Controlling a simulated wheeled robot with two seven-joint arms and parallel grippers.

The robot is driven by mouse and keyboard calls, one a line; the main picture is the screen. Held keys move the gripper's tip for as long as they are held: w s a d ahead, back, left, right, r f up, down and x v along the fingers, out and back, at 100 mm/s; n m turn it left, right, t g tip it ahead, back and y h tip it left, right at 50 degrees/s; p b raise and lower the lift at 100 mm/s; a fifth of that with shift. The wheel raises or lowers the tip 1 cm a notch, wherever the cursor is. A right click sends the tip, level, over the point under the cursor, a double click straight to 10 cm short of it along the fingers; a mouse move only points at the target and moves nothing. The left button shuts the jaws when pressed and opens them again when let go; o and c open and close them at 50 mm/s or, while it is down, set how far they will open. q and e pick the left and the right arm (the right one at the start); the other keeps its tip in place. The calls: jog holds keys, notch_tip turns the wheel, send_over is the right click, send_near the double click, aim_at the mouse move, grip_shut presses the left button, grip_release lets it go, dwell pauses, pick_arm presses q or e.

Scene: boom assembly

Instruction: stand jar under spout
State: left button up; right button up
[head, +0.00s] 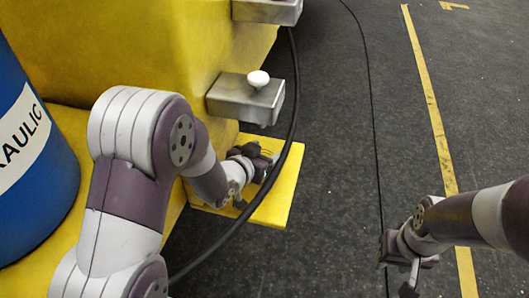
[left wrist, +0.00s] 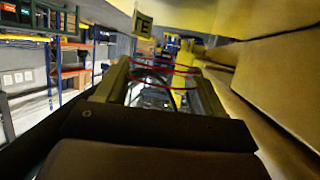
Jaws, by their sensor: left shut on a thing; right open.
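A clear jar with thin red rings (left wrist: 162,68) sits between the two fingers of my left gripper (left wrist: 160,92) in the left wrist view. My left gripper (head: 264,160) is shut on it, low over the yellow ledge (head: 276,205) in the head view. There the jar is small and mostly hard to make out, and I cannot tell whether it touches the ledge. A grey metal block with a white knob (head: 258,79) juts from the yellow body above and behind the gripper. No spout opening shows. My right gripper (head: 404,274) is open and empty at the lower right.
A blue drum (head: 45,190) with a white label stands at the left against the yellow body (head: 140,45). A second grey block (head: 268,10) is at the top. A black hose (head: 290,135) hangs close by my left gripper.

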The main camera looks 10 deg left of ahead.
pick_arm(q)
jog(key=o, duration=1.3)
jog(key=shift+f, duration=0.1)
jog(key=shift+c, duration=0.2)
jog(key=p+v, duration=0.3)
jog(key=v, duration=0.9)
jog(key=shift+r, duration=0.2)
